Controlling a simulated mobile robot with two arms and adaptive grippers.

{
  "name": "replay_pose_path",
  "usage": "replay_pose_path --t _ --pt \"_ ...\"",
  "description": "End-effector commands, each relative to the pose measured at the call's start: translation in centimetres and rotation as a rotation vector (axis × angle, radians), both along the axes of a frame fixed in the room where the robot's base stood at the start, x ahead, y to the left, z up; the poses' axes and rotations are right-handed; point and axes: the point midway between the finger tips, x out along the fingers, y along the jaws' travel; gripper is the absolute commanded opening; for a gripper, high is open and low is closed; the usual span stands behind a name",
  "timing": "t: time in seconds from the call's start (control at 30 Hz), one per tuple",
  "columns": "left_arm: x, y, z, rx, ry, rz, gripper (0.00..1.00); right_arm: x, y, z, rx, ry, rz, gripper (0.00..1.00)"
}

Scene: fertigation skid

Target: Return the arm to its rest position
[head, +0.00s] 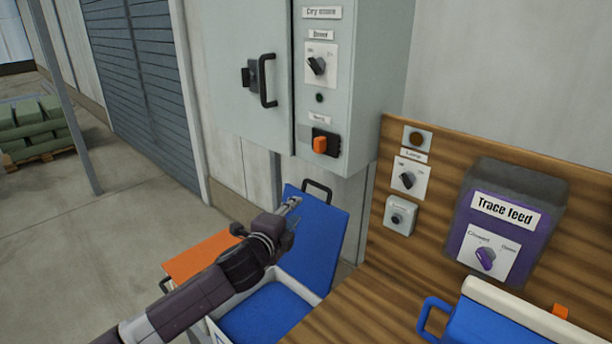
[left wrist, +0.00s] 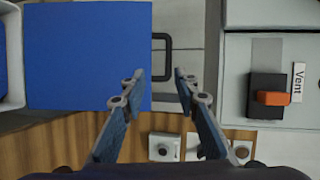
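My left arm comes in from the lower left in the head view. Its gripper (head: 289,218) is in front of the raised blue lid (head: 318,240) of a box. In the left wrist view my left gripper (left wrist: 160,88) has its two fingers apart with nothing between them. The blue lid (left wrist: 88,55) and its dark handle (left wrist: 168,55) show beyond the fingers. The gripper appears clear of the lid, but the distance is hard to tell. My right gripper is not in view.
A grey cabinet (head: 235,85) with knobs and an orange switch (head: 320,145) stands behind. A wooden panel (head: 440,170) carries a purple Trace feed box (head: 500,220). An orange panel (head: 200,257) and a blue-handled case (head: 480,325) are near.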

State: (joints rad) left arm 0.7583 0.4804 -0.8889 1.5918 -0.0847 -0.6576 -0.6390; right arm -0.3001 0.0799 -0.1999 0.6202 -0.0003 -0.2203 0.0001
Motion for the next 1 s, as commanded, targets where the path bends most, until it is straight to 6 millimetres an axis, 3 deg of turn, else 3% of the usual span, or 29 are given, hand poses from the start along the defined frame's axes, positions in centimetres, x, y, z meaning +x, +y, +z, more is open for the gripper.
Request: replay_pose_path --t 0.1,0.27,0.47,0.6,0.8,1.0 --pt "-3.5 -1.2 -4.0 -0.127 0.114 0.037 0.29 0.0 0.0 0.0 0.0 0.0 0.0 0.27" --pt "-10.1 -1.2 -9.7 -0.36 0.324 0.162 0.29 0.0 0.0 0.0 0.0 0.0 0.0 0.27" --pt "-19.4 1.0 -15.8 -0.624 0.581 0.385 0.29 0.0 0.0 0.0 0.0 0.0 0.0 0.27" --pt "-26.7 3.6 -19.3 -0.777 0.744 0.584 0.29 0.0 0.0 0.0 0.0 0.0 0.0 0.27" --pt "-35.5 6.9 -22.1 -0.908 0.897 0.835 0.29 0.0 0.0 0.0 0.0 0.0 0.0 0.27" --pt "-41.8 9.3 -23.2 -0.974 0.983 1.021 0.29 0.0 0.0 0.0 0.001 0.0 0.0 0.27"
